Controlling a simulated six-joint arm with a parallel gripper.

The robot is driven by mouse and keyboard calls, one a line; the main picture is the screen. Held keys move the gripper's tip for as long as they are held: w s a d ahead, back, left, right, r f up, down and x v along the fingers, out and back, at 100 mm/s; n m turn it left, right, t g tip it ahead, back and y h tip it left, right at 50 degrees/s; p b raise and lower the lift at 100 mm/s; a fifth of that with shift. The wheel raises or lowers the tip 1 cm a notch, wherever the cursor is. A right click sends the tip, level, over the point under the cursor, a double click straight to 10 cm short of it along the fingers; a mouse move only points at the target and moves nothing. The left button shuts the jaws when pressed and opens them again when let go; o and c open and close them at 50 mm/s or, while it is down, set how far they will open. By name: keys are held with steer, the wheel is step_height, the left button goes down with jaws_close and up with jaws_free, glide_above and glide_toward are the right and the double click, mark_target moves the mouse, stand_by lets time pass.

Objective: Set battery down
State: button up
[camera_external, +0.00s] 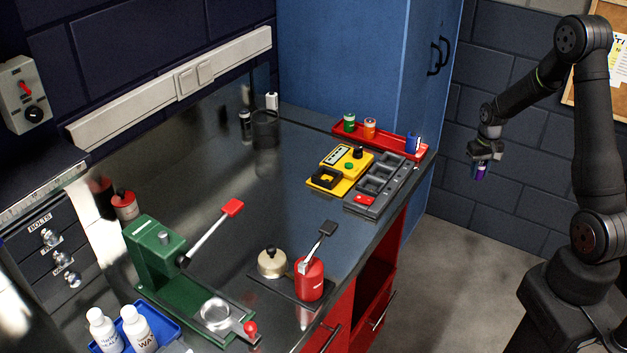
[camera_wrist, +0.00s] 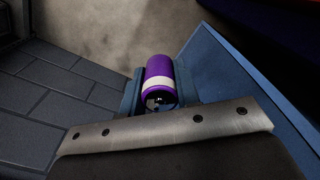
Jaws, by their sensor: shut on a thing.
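My gripper (camera_external: 486,157) is at the right in the external view, out past the bench's right edge and above the floor. It is shut on a purple battery (camera_external: 480,172), which hangs below the fingers. In the wrist view the purple battery (camera_wrist: 160,82) with a pale band sits between the two fingers. On the bench, a red tray (camera_external: 385,138) holds green, orange and blue batteries (camera_external: 413,143). Beside it are a yellow device (camera_external: 342,168) and a dark grey tray (camera_external: 372,196) with several compartments and a red piece.
A tall blue cabinet (camera_external: 340,60) stands behind the bench's right end. A green press (camera_external: 160,265), a red can (camera_external: 309,278), a brass pot (camera_external: 271,262) and a blue tray (camera_external: 165,322) with white bottles stand toward the front. The middle of the bench top (camera_external: 270,200) is clear.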

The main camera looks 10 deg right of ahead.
step_height(320, 180, up, 29)
steer(key=w+a+n, duration=0.2)
steer(key=a+n, duration=0.2)
steer(key=a, duration=1.1)
steer(key=w+a+n, duration=0.2)
steer(key=a+n, duration=0.2)
steer(key=a, duration=1.1)
steer(key=n, duration=0.8)
glide_above(267, 221)
step_height(267, 221, down, 13)
steer(key=shift+r, duration=0.2)
steer(key=shift+f, duration=2)
steer(key=shift+f, duration=0.1)
